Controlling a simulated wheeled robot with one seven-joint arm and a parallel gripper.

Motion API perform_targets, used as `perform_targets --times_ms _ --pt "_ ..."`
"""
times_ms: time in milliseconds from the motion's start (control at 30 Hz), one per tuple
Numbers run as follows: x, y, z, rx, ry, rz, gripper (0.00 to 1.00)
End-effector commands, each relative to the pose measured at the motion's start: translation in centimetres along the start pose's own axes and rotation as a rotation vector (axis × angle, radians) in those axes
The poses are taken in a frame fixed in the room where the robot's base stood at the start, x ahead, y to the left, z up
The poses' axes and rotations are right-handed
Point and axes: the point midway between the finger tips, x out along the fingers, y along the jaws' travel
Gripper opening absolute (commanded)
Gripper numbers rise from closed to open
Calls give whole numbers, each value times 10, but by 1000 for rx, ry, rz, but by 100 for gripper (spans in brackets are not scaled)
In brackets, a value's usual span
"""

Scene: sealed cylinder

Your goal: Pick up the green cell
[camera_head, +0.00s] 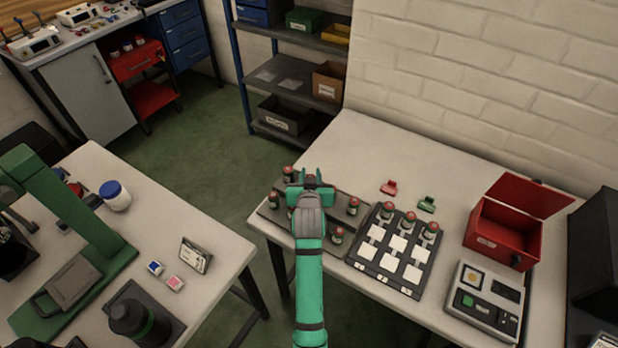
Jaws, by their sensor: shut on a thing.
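My gripper (308,178) is over the dark rack (267,212) at the left edge of the right table. It is shut on a cell with a red top (309,181), mostly hidden by the fingers and wrist. I cannot tell its body colour or whether it is clear of the rack. Other small red-topped cells stand in this rack: one at the back (288,174), one at the left (273,201), one at the right (353,205) and one at the front (337,236). Their bands are too small to read surely.
A black tray (362,258) with white squares holds three red-topped cells along its back row. Behind it lie a red clip (389,187) and a green clip (427,204). An open red box (503,240) and a grey device (484,300) stand right. The table's back left is clear.

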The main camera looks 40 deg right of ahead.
Motion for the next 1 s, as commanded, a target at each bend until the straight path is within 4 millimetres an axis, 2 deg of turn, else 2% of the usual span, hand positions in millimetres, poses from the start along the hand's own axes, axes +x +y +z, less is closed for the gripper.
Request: perform_targets --times_ms 233,500,700,800,1000 --pt "-15 -2 -29 -1 5 -5 0" --pt "-79 17 -64 -2 6 -5 0" --pt "-125 36 -64 -2 3 -4 0" --pt "-142 42 -65 -3 2 -5 0" --pt "-162 51 -66 -2 2 -4 0"
